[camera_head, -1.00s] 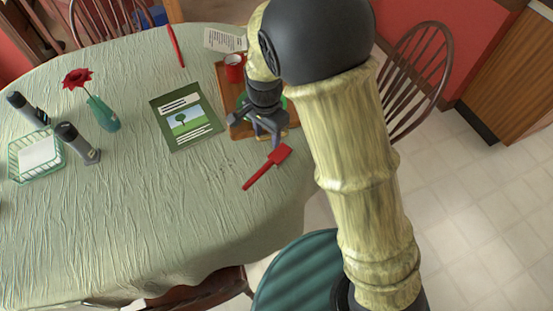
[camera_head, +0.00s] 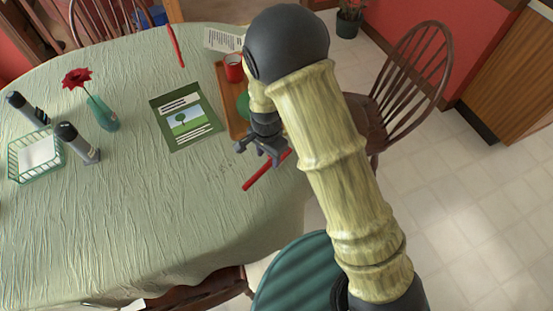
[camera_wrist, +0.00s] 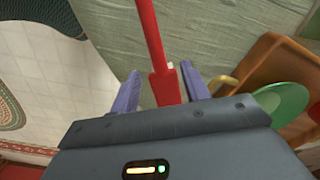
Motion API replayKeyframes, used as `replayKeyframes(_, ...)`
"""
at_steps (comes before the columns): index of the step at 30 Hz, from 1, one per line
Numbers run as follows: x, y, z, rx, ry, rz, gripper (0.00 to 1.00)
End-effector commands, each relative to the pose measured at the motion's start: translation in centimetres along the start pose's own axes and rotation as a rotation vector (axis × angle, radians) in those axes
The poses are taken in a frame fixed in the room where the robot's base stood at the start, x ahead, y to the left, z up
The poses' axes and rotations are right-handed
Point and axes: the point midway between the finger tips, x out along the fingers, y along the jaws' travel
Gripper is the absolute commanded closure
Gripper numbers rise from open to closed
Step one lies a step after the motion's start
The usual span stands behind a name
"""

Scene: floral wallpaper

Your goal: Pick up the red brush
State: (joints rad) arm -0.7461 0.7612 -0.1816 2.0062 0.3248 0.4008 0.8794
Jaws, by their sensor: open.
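The red brush (camera_head: 262,174) lies on the green tablecloth near the table's right edge. Its handle points toward the lower left, and my gripper partly hides its wide head in the head view. My gripper (camera_head: 259,157) is open over the head end. In the wrist view, the brush (camera_wrist: 150,35) runs down between the open fingers of my gripper (camera_wrist: 161,72), with the wide part between them and the handle reaching away. I cannot tell how far the fingers are above the cloth.
A wooden tray (camera_head: 228,95) with a red mug (camera_head: 234,68) and a green dish (camera_head: 243,105) sits just behind my gripper. A green book (camera_head: 187,121) lies to the left. A second long red object (camera_head: 176,46) lies at the back. The front of the table (camera_head: 160,220) is clear.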

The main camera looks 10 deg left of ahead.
Motion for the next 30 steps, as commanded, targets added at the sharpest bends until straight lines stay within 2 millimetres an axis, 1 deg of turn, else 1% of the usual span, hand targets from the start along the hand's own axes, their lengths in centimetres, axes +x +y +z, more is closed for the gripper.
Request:
replayKeyframes(4,1.1,0.1,-0.1,0.000,-0.002,0.004,0.54)
replayKeyframes(10,3.9,0.2,-0.3,0.000,-0.002,0.004,0.54)
replayKeyframes(13,4.9,0.2,-0.3,0.000,-0.002,0.002,0.54)
replayKeyframes(16,5.2,0.1,-0.4,0.000,0.000,0.000,0.54)
replayKeyframes(30,5.2,0.1,-0.4,0.001,0.000,0.000,0.54)
